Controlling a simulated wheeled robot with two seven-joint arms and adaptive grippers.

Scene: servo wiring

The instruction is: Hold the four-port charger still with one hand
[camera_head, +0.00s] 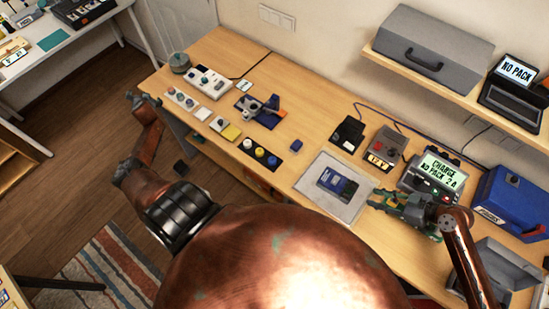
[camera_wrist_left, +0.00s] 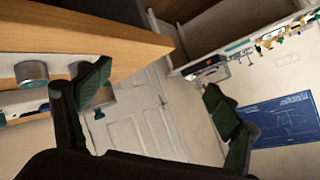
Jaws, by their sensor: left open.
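A grey box with a lit green screen (camera_head: 437,168), reading something like "NO PACK 2 A", stands at the right of the bench and looks like the charger. I cannot make out its ports. My right gripper (camera_head: 373,198) is in front and left of it, over the right edge of a pale mat. Its green fingers point left with a gap between them, and I see nothing held. My left gripper (camera_head: 138,98) is off the bench's left end, far from the charger. In the left wrist view its fingers (camera_wrist_left: 160,105) are wide apart and empty.
A blue pack (camera_head: 337,184) lies on the pale mat (camera_head: 353,212). A small grey device (camera_head: 384,146) and a black box (camera_head: 348,132) stand behind it. A blue case (camera_head: 510,200) stands right of the charger. A shelf (camera_head: 450,95) overhangs the back. Bare wood lies mid-bench.

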